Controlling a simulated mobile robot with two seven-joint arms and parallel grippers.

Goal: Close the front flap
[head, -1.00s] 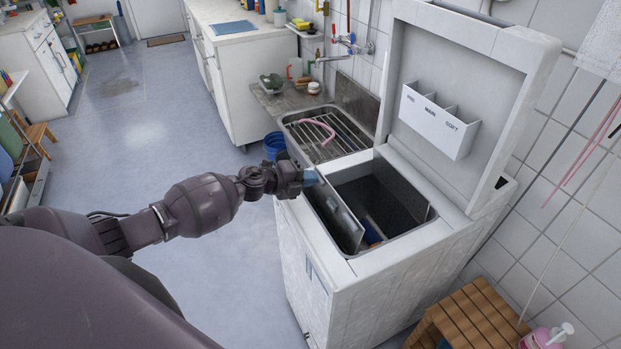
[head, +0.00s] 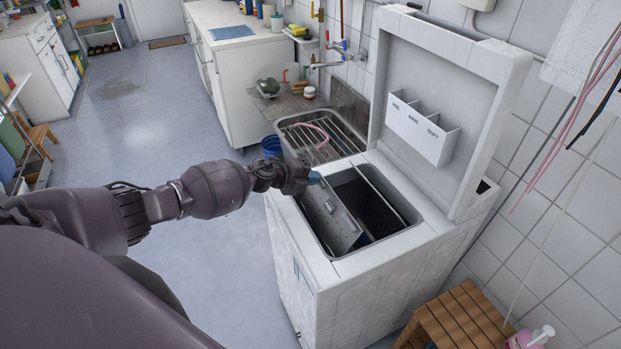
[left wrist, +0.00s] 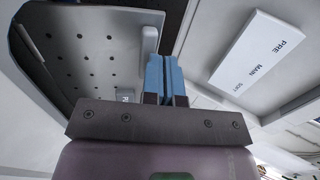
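The top-loading washer (head: 345,295) stands with its lid (head: 455,90) up. In its opening, the front flap (head: 332,222) is a grey perforated panel with a small latch, tilted over the left part of the drum opening. The rear flap (head: 388,198) stands raised at the right, with a dark gap between the two. My left gripper (head: 314,178) is at the far left rim of the opening, by the front flap's far end. Its blue fingertips (left wrist: 166,78) are together with nothing seen between them, beside a perforated panel (left wrist: 85,55). Contact with the flap is unclear. My right gripper is out of view.
A sink (head: 318,138) with a rack and pink hose lies just beyond the washer. A blue bucket (head: 271,146) is on the floor by it. A wooden stool (head: 462,318) stands at the near right. The floor to the left is clear.

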